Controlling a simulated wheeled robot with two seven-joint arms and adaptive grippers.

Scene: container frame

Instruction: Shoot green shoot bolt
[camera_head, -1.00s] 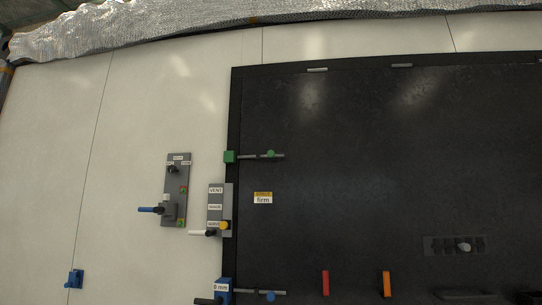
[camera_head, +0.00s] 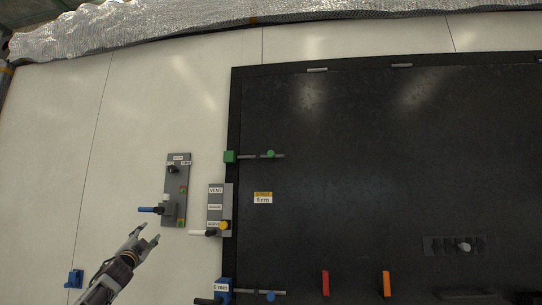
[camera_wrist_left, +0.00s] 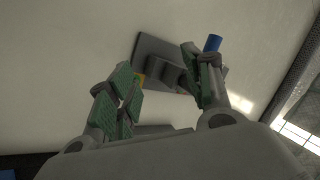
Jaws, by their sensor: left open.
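The green shoot bolt is a thin grey rod with a green knob (camera_head: 270,154), lying across the upper left of the black panel. Its rod reaches towards a green block (camera_head: 229,157) on the panel's left edge. My left gripper (camera_head: 151,235) is in the lower left of the head view, below and left of the bolt and well apart from it. Its fingers are spread with nothing between them; the left wrist view shows its green pads (camera_wrist_left: 160,92) apart. The bolt does not show in the left wrist view. My right gripper is not in view.
A grey plate with a blue handle (camera_head: 150,210) is just above my left gripper. A vent plate (camera_head: 215,196) with a white handle is to its right. A blue bolt (camera_head: 270,296) sits low on the black panel (camera_head: 350,130). The pale wall above is clear.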

